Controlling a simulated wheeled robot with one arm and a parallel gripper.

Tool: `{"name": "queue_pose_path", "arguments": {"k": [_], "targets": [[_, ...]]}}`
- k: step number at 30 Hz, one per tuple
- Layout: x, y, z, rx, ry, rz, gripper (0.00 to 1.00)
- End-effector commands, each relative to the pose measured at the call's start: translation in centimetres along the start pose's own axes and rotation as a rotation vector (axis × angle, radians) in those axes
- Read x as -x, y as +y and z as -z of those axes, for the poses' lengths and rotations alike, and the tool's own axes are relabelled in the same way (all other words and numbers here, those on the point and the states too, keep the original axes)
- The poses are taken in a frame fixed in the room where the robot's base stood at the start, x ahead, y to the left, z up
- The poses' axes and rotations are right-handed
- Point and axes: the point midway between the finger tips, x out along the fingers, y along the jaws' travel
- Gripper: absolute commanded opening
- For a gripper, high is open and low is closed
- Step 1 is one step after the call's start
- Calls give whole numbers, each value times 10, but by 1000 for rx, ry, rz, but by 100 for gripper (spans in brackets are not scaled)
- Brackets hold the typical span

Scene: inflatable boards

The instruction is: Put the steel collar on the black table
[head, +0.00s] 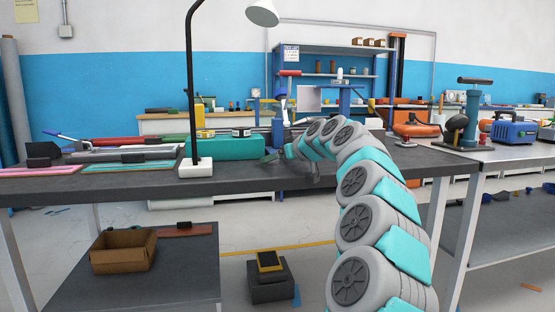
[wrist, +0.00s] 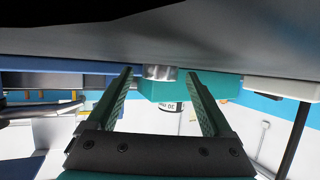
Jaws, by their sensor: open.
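The steel collar (wrist: 160,72) is a short, shiny metal cylinder in the wrist view, which looks upside down. It sits at the table surface, in front of a teal box (wrist: 205,84). My gripper (wrist: 160,78) is open, with one green finger on each side of the collar in the picture; I cannot tell how far apart in depth they are. In the head view my gripper (head: 272,154) is low over the dark table (head: 250,184), right of the teal box (head: 225,147). I cannot make out the collar there.
A lamp with a white base (head: 195,168) stands left of the teal box. Flat boards (head: 125,167) lie on the table's left. Another bench (head: 500,155) at right carries a blue machine (head: 513,133) and a pump (head: 470,115). A cardboard box (head: 123,250) sits on the lower shelf.

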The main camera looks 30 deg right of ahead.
Motion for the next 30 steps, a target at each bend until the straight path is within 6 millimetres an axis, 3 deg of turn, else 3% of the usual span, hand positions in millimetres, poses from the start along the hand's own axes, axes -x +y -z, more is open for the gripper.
{"name": "queue_pose_path", "arguments": {"k": [8,21,30], "targets": [[18,0,2,-2,0,1,85],[95,0,3,-1,2,-1,85],[121,0,3,-1,1,-1,85]]}}
